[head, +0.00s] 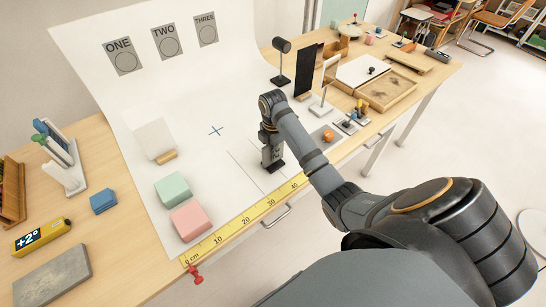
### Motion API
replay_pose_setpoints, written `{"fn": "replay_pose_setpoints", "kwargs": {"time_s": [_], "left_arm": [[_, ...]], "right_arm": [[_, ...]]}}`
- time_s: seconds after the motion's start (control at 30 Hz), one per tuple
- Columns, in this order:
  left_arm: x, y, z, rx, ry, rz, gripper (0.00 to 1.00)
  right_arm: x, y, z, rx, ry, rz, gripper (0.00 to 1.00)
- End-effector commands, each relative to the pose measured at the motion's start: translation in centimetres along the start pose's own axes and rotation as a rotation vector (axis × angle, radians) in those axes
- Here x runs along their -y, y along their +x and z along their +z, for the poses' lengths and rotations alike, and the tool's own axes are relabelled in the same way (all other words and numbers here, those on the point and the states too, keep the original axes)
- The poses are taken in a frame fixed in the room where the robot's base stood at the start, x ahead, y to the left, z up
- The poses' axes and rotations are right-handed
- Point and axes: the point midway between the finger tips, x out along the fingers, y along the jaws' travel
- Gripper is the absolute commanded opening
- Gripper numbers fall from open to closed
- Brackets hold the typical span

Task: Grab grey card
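My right gripper (273,160) points down over the white paper sheet (215,180), close to its front edge near the ruler. Its fingers are small and dark here, so I cannot tell whether they are open or shut, or whether they hold anything. My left gripper is out of view. A pale, off-white card (155,138) stands tilted in a small wooden holder on the sheet, left of the gripper and apart from it. A flat grey slab (52,276) lies at the table's lower left corner. I cannot tell for certain which is the grey card.
Green (173,189) and pink (190,220) blocks stand on the sheet. A yellow ruler (245,218) runs along the front edge. A blue block (103,201) is at left. A black panel (308,72), an orange ball (328,135) and a wooden tray (392,90) are at right.

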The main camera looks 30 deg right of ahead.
Motion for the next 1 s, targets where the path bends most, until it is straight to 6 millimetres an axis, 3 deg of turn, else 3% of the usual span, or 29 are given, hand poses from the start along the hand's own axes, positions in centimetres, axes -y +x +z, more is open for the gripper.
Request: {"fn": "replay_pose_setpoints", "kwargs": {"time_s": [0.37,0.53,0.7,1.0], "left_arm": [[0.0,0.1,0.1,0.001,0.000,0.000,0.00],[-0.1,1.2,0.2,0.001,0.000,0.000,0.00],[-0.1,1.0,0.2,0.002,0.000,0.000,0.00],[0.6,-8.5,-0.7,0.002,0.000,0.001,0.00]], "right_arm": [[0.0,0.0,0.0,0.000,0.000,0.001,0.00],[-0.1,-0.1,0.0,0.001,0.000,0.003,0.00],[-0.1,-3.5,0.1,0.001,-0.001,0.006,0.00],[4.9,-11.2,-1.6,0.001,-0.002,-0.002,0.00]]}}
